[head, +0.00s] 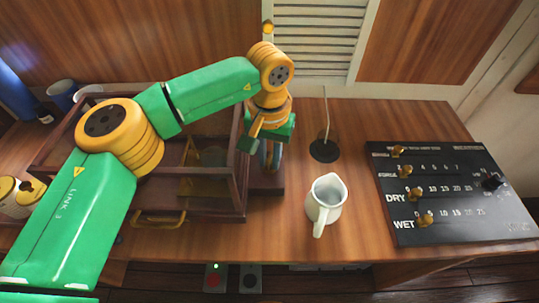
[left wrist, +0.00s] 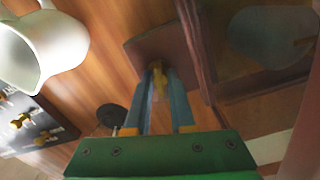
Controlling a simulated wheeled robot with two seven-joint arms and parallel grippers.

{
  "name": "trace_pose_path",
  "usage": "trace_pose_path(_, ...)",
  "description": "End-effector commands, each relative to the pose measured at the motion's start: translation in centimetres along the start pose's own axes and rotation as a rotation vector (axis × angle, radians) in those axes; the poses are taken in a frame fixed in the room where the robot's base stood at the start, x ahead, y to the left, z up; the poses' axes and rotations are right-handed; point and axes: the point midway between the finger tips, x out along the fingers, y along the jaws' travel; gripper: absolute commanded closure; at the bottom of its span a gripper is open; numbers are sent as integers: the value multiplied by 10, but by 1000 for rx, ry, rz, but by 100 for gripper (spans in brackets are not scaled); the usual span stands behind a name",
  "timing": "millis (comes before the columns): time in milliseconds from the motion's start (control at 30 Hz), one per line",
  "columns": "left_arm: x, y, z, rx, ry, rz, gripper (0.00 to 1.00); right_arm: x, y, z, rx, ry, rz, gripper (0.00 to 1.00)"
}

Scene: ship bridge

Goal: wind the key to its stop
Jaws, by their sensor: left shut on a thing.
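My left gripper (head: 268,165) reaches down from above at the right end of a dark wooden case. In the left wrist view its two long blue-grey fingers (left wrist: 158,85) are closed on a small brass key (left wrist: 158,78). The key is in front of a reddish-brown wooden block (left wrist: 150,42), which also shows in the head view (head: 266,184) below the gripper. In the head view the key is hidden behind the gripper. How far the key is turned cannot be told. My right gripper is not in view.
A white jug (head: 325,200) stands on the wooden desk just right of the gripper. A black panel with brass knobs (head: 450,190) lies further right. A railed wooden case (head: 190,210) is directly left. A black round disc (head: 324,150) with a cord sits behind the jug.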

Motion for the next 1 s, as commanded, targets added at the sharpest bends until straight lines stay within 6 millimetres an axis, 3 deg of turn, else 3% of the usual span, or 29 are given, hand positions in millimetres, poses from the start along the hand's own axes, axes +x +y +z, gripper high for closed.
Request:
trace_pose_path(400, 0, 0, 0, 204, 0, 0, 100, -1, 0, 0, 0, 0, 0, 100)
trace_pose_path(1000, 0, 0, 0, 245, -1, 0, 100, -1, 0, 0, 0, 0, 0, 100)
